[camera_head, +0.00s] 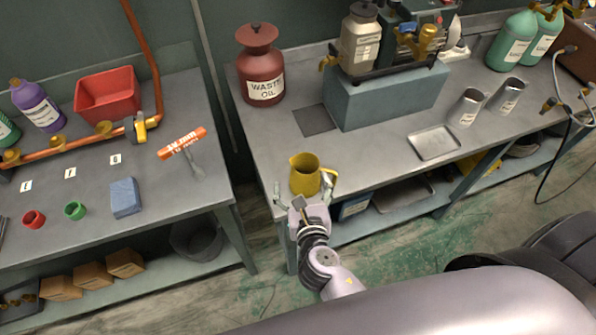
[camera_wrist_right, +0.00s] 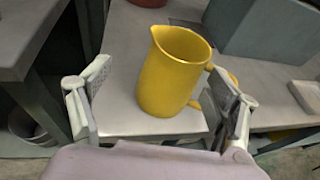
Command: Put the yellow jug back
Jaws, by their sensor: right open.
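The yellow jug (camera_head: 305,174) stands upright on the right-hand bench, close to its front left corner. In the right wrist view the jug (camera_wrist_right: 170,75) sits between the two open fingers, with its handle on the right beside the right finger. My right gripper (camera_head: 304,192) is open and reaches in from the front edge of the bench. Its fingers (camera_wrist_right: 160,112) are spread on both sides of the jug with a visible gap at the left; I cannot tell whether the right finger touches the handle. My left gripper is not in view.
A dark square plate (camera_head: 314,120) lies on the bench behind the jug, next to the red waste oil can (camera_head: 262,70). A grey-blue machine (camera_head: 388,95) stands to its right. A metal tray (camera_head: 434,142) and two metal cups (camera_head: 466,108) stand further right. A gap separates the left bench (camera_head: 215,165).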

